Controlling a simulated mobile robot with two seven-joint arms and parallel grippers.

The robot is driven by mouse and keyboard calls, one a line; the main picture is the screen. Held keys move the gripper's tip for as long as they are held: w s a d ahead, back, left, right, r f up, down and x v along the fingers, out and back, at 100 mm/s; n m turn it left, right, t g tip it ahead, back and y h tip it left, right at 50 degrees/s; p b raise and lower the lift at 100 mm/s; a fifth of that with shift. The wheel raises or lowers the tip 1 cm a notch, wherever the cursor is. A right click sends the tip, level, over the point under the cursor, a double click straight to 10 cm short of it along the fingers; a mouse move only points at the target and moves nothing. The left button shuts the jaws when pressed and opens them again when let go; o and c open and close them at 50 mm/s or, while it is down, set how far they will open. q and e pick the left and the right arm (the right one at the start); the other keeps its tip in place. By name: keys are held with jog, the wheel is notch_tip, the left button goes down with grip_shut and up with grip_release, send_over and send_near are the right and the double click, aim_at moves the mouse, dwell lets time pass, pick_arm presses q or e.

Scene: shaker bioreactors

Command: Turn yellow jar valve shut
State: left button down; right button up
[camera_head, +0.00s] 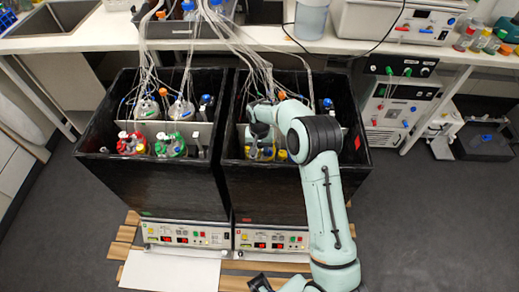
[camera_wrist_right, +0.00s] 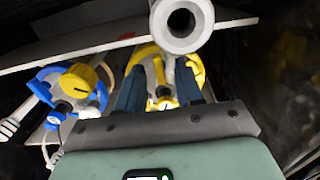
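The yellow jar (camera_wrist_right: 194,66) has a yellow cap ring and a yellow valve (camera_wrist_right: 160,78) on top. It stands inside the right black box (camera_head: 295,188); in the head view my arm mostly covers it. My right gripper (camera_wrist_right: 163,98) is over this jar, pointing down at the valve. Its two dark fingers are apart, one on each side of the valve, and the gap between them looks wider than the valve. Whether either finger touches it I cannot tell.
A blue-capped jar (camera_wrist_right: 62,96) with a yellow knob stands left of the yellow jar. A pale plate edge (camera_wrist_right: 85,45) and a grey tube end (camera_wrist_right: 180,22) are close by. The left black box (camera_head: 150,188) holds red and green jars. Many tubes hang from above.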

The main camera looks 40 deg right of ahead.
grip_shut()
jog(key=shift+m, duration=0.3)
jog(key=m, duration=0.2)
jog(key=shift+m, duration=0.4)
jog(key=m, duration=0.2)
jog(key=shift+m+p, duration=0.3)
jog(key=m+p, duration=0.1)
jog(key=m, duration=0.3)
jog(key=shift+r, duration=0.15)
pick_arm(q)
jog(key=shift+w+r+p, duration=0.35)
jog(key=shift+w+r, duration=0.1)
jog(key=shift+r, duration=0.25)
jog(key=shift+w+r+p, duration=0.3)
jog(key=shift+w+r, duration=0.1)
jog(key=shift+r, duration=0.35)
jog(key=shift+w+r+p, duration=0.35)
jog(key=shift+w+r, duration=0.1)
jog(key=shift+r, duration=0.25)
pick_arm(e)
jog(key=shift+m, duration=2.5)
